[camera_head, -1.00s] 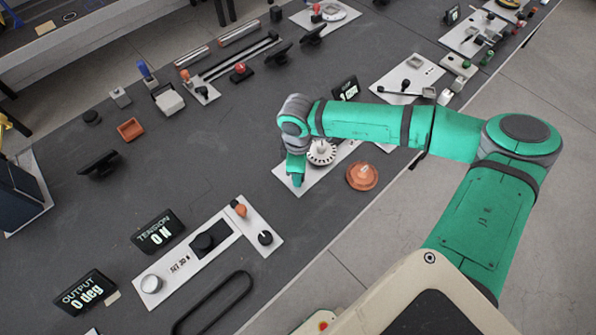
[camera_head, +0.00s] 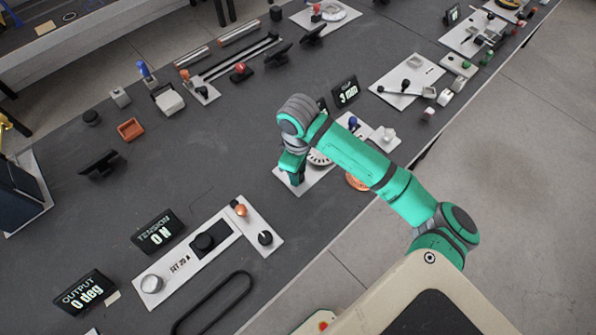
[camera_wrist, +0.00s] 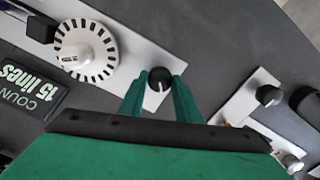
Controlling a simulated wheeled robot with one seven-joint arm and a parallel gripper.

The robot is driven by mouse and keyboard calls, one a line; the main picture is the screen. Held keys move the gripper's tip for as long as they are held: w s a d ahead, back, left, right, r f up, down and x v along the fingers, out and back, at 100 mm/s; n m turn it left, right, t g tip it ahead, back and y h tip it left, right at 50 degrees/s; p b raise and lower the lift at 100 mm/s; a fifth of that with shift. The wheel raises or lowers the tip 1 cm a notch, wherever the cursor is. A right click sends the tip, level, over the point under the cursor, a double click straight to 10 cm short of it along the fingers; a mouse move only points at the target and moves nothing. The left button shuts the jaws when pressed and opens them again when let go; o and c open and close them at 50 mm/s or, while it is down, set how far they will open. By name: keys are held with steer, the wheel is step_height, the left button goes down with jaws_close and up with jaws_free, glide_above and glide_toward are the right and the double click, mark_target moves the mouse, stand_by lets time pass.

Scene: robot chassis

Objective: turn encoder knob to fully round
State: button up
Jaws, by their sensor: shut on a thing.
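A black round knob (camera_wrist: 159,80) with a white pointer line stands on a pale plate (camera_wrist: 205,70) in the wrist view. My gripper (camera_wrist: 159,84) has one green finger on each side of it and is shut on it. In the head view my gripper (camera_head: 293,172) points down at the near-left end of the plate (camera_head: 318,176) and hides the knob. A white slotted disc (camera_wrist: 85,52) with a raised hub sits beside the knob on the same plate. A display (camera_wrist: 27,88) beside the plate reads "15 lines".
Another display (camera_head: 345,91) behind my arm reads "3 mm". An orange round part (camera_head: 356,182) lies partly under my forearm. A panel with knobs (camera_head: 207,243) stands at the near left.

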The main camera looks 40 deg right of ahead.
steer(key=shift+w+a+m, duration=0.1)
steer(key=shift+a+m, duration=0.05)
steer(key=shift+m, duration=0.45)
stand_by(0.5)
steer(key=o, duration=1.1)
steer(key=shift+c, duration=0.2)
